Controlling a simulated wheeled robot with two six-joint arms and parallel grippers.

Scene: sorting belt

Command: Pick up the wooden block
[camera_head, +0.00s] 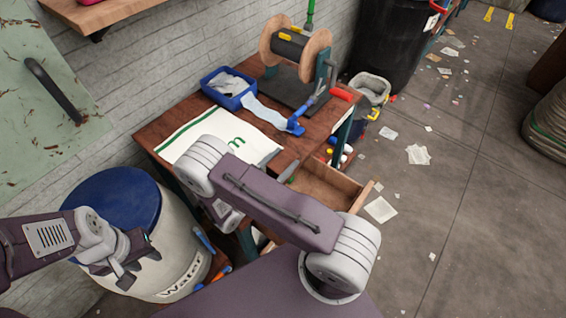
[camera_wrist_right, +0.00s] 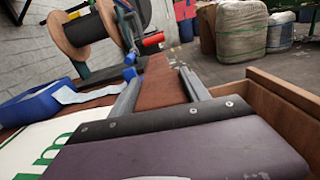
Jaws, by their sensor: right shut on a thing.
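My right gripper (camera_wrist_right: 160,86) shows in the right wrist view, with its two grey fingers apart and closed on a brown wooden thing between them. This brown thing blends with the table top behind it, so I cannot make out its outline as a block. In the head view my right forearm hides most of that gripper; one grey finger shows beside the open drawer (camera_head: 330,188). My left gripper (camera_head: 137,268) is over the white barrel with the blue lid (camera_head: 115,195). Its fingers look apart and empty. No separate loose wooden block shows clearly.
The brown table (camera_head: 170,125) carries a white cloth with green print (camera_head: 255,145), a blue tray (camera_head: 228,85) and a spool (camera_head: 297,48). A bin (camera_head: 372,88) stands behind it. Paper scraps litter the floor, which is open on the right.

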